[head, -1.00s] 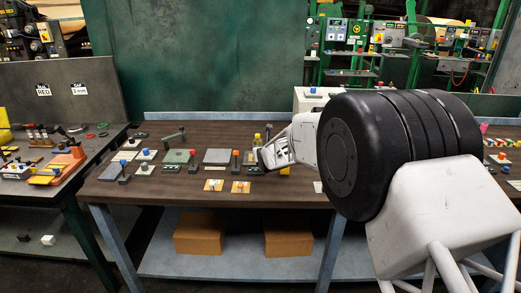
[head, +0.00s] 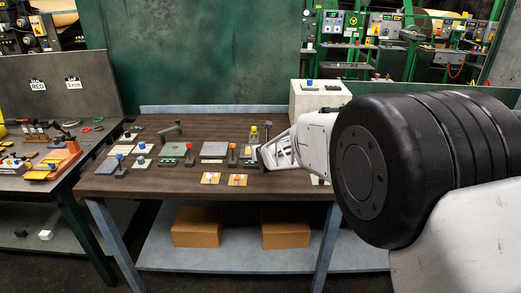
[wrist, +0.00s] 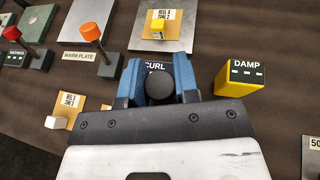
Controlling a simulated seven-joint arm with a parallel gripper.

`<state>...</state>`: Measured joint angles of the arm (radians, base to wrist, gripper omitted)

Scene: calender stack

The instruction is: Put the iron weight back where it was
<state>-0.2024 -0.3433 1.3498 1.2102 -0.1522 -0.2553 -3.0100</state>
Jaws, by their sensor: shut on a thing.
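My gripper (wrist: 158,85) is shut on a dark piece with a round black knob (wrist: 160,90), seen from above in the wrist view. I take it for the iron weight, but its lower part is hidden by the fingers. A label reading CURL shows just beyond the knob, between the blue fingers; I cannot tell which body carries it. In the head view my gripper (head: 266,157) is over the right part of the brown table (head: 140,188), and the held piece is too small to make out. Whether it touches the table cannot be told.
A yellow DAMP block (wrist: 240,79) stands close right of the fingers. Beyond is a grey plate with a yellow-topped piece (wrist: 158,28). Posts with orange (wrist: 91,32) and red knobs stand left, by a warm plate label. A small card (wrist: 68,108) with a white block lies near left.

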